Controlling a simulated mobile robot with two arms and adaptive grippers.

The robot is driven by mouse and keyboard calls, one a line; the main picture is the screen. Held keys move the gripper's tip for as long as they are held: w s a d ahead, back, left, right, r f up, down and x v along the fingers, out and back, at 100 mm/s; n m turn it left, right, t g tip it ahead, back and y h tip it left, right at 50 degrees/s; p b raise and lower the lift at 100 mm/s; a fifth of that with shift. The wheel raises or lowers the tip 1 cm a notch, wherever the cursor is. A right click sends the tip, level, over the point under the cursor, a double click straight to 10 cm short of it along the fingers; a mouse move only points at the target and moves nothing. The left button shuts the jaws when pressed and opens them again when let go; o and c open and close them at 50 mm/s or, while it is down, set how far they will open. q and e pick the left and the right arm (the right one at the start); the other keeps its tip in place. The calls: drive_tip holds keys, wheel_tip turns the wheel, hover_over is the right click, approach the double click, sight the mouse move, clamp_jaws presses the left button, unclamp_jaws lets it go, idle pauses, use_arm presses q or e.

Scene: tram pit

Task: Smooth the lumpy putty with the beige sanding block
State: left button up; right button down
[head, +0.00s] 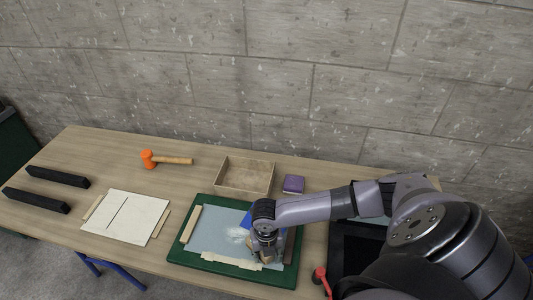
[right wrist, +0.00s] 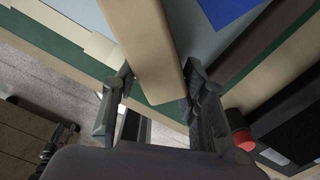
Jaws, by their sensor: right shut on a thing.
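My right gripper (head: 265,250) is shut on the beige sanding block (right wrist: 146,45), which juts out between its fingers in the right wrist view. In the head view the block is mostly hidden by the gripper. The gripper is over the right part of a grey panel (head: 208,232) on a green board (head: 182,257). A whitish, uneven patch that looks like the putty (head: 236,234) lies on the panel just left of the gripper. I cannot tell whether the block touches the panel. My left gripper is not in the head view.
Beige strips (head: 191,223) and a blue piece (head: 247,219) lie on the board. Behind it are an open box (head: 246,189) and a purple block (head: 293,184). An orange mallet (head: 149,159), white sheet (head: 125,217) and black bars (head: 57,177) lie leftward.

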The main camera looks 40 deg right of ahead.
drive_tip(key=shift+a+f, duration=0.15)
drive_tip(key=shift+f, duration=0.1)
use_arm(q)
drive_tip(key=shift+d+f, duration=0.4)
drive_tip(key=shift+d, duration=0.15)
use_arm(e)
drive_tip(key=shift+f, duration=0.15)
use_arm(q)
drive_tip(key=shift+b, duration=0.3)
use_arm(e)
drive_tip(key=shift+f, duration=0.1)
